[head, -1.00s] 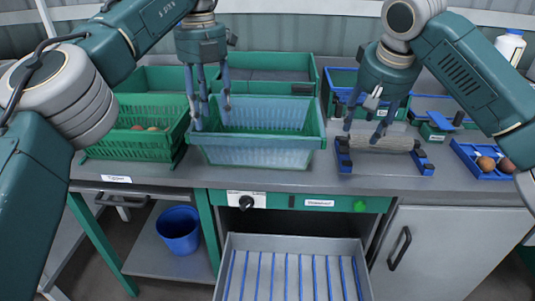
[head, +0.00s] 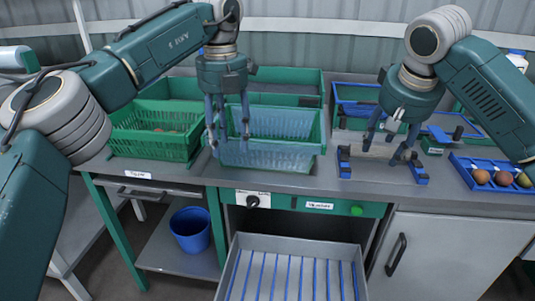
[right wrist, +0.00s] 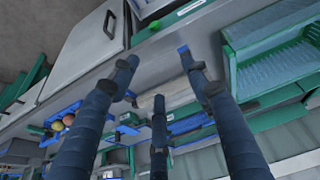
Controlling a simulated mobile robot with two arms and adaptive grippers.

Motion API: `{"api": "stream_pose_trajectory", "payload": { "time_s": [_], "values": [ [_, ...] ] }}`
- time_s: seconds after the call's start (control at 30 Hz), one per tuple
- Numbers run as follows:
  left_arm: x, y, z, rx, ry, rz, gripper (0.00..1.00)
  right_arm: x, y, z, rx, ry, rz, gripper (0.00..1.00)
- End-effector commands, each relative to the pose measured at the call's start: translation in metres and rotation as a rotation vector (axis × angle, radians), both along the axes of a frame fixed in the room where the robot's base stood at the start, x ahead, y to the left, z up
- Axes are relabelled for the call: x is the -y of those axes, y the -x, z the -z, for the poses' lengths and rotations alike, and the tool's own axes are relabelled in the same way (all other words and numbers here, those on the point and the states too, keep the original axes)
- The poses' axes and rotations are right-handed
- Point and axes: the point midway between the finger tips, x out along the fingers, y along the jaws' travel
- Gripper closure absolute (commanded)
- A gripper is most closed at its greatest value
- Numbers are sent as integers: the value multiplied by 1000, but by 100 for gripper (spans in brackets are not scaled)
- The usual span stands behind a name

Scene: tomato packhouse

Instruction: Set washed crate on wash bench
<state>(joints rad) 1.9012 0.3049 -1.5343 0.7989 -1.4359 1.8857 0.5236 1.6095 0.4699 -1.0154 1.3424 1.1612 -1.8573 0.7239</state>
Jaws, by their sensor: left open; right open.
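A pale blue crate with a green rim (head: 268,157) stands upright on the grey bench top (head: 300,183) at the middle. It also shows in the right wrist view (right wrist: 275,68). My left gripper (head: 229,143) is open at the crate's left end, its fingers overlapping that end; I cannot tell whether they touch it. My right gripper (head: 387,150) is open over a pale roller on blue holders, to the right of the crate. Its dark fingers (right wrist: 160,95) fill much of the right wrist view, with nothing held between them.
A green basket (head: 155,145) with produce stands left of the crate, and green crates (head: 290,88) stand behind. A blue tray (head: 480,187) with round produce lies at right. An open drawer with blue slats (head: 292,240) juts out below. A blue bucket (head: 190,232) sits on the lower shelf.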

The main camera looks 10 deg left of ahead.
Motion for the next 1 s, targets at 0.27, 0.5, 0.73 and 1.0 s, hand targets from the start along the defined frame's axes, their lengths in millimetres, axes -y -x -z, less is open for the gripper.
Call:
{"api": "stream_pose_trajectory", "payload": {
  "time_s": [0.27,0.5,0.73,1.0],
  "values": [
    [1,8,6,0,1,1,55,0,1,-5,2,-1,1,52],
    [1,8,6,0,1,1,55,-2,16,-43,4,-2,-1,52],
    [1,8,6,1,0,1,55,0,34,-87,4,1,1,52],
    [1,8,6,1,0,1,55,-1,44,-110,0,1,0,52]
  ]
}}
